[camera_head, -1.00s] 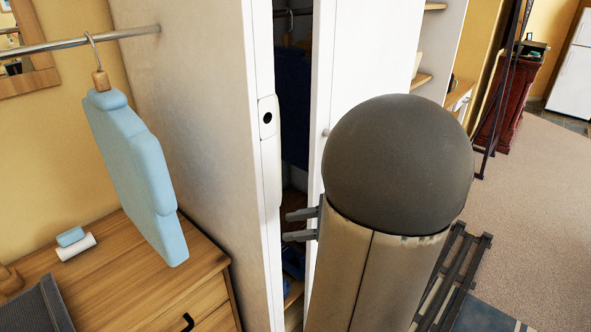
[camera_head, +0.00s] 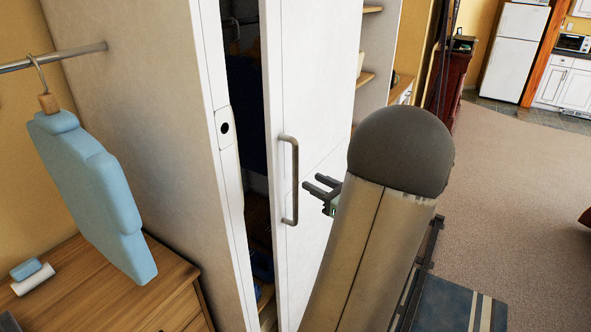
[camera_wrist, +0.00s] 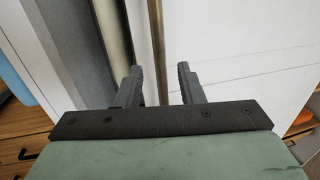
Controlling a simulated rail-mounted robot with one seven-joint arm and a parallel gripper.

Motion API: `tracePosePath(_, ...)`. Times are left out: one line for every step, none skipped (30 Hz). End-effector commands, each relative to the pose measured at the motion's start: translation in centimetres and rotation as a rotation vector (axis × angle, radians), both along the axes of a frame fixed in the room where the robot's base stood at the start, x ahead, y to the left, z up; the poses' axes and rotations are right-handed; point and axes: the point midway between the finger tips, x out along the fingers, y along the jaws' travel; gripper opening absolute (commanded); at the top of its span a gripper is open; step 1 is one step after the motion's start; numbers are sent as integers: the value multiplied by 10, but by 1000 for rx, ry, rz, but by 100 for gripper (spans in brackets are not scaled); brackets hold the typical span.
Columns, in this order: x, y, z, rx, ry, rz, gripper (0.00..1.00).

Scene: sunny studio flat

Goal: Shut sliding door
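The white sliding door (camera_head: 318,90) of the wardrobe stands partly open, with a dark gap between its left edge and the wardrobe's side panel (camera_head: 150,120). A vertical metal bar handle (camera_head: 293,180) is on the door near that edge. My gripper (camera_head: 315,186) is open and empty, just right of the handle in the head view, its two fingers pointing left. In the wrist view my gripper (camera_wrist: 160,85) has its fingers spread, with the handle (camera_wrist: 157,40) running up between them in the picture. Whether the fingers touch the handle cannot be told.
A light blue garment (camera_head: 95,190) hangs from a rail left of the wardrobe, above a wooden dresser (camera_head: 150,295). Dark clothing shows inside the gap. Open shelves (camera_head: 372,70) stand beyond the door. Carpet (camera_head: 520,160) lies clear at the right.

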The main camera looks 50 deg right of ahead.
Motion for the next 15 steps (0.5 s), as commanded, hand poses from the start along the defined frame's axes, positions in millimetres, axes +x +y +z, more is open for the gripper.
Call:
tracePosePath(12,0,2,1,1,4,35)
tracePosePath(19,-1,2,2,0,4,35)
tracePosePath(27,-1,2,2,0,5,35)
tracePosePath(33,-2,2,2,0,4,35)
tracePosePath(38,-3,2,2,0,3,35)
tracePosePath(46,-4,1,1,1,4,35)
tracePosePath(50,-4,1,2,0,3,35)
tracePosePath(55,-4,1,1,0,3,35)
tracePosePath(60,-5,1,1,1,3,35)
tracePosePath(63,-6,1,1,1,2,35)
tracePosePath(66,-6,1,1,0,2,35)
tracePosePath(70,-7,1,1,0,1,35)
tracePosePath(72,-7,0,1,0,1,35)
tracePosePath(73,-7,0,1,1,1,35)
tracePosePath(75,-7,0,1,1,1,35)
